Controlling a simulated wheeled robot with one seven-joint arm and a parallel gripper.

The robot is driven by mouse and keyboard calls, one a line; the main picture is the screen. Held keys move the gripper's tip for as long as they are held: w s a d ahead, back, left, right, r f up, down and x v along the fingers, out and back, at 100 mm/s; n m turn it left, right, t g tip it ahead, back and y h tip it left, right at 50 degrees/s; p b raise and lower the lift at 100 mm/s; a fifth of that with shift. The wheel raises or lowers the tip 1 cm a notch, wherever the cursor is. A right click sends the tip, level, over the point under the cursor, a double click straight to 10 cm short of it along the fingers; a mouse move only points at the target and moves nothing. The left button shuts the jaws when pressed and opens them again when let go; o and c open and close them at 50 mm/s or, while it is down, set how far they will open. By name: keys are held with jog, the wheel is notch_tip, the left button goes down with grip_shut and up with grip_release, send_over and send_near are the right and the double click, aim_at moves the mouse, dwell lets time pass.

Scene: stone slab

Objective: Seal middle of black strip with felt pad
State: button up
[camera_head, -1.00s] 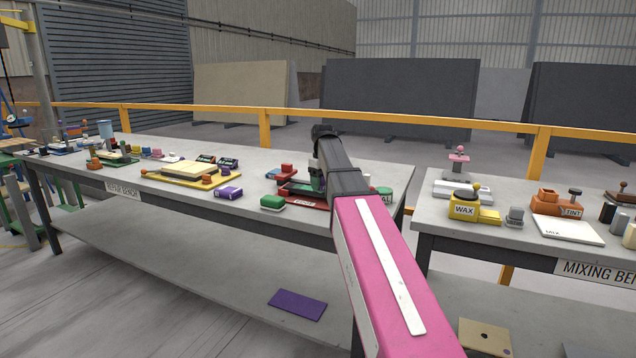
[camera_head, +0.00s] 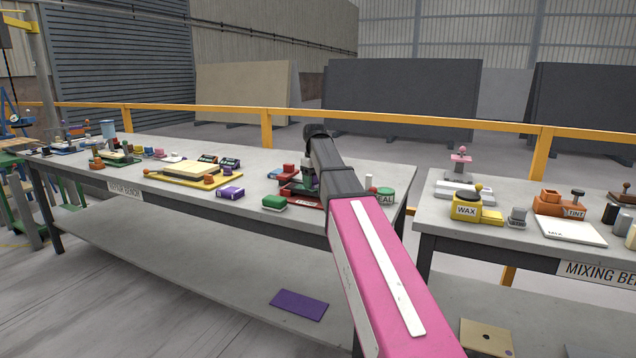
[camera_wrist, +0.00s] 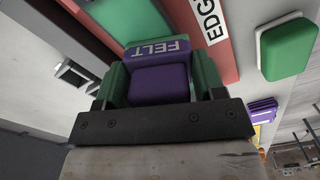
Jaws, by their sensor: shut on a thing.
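My gripper (camera_wrist: 160,78) is shut on the purple felt pad (camera_wrist: 158,88), a block lettered FELT, in the wrist view. Green fingers stand on both sides of it. Beyond the pad is a red tray (camera_wrist: 228,62) with a white EDGE label. A dark strip (camera_wrist: 88,28) runs along this tray at upper left; I cannot tell if it is the black strip, nor whether the pad touches anything. In the head view the red tray (camera_head: 308,203) is partly hidden by my arm, which also hides most of my gripper. The green SEAL pot (camera_head: 385,195) stands to the right.
A green-topped block (camera_head: 274,202) sits left of the tray, also seen in the wrist view (camera_wrist: 287,47). A purple box (camera_head: 230,192) and yellow tray (camera_head: 195,182) are farther left. A gap separates this bench from the mixing bench (camera_head: 450,232) at right.

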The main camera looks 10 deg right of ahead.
jog(key=shift+w+a+f, duration=0.1)
jog(key=shift+w+a, duration=0.6)
jog(key=shift+a, duration=0.3)
jog(key=shift+w+a, duration=0.65)
jog(key=shift+a, duration=0.3)
jog(key=shift+r, duration=3.05)
jog(key=shift+r, duration=0.1)
notch_tip(320, 180, up, 3)
jog(key=shift+f, duration=0.1)
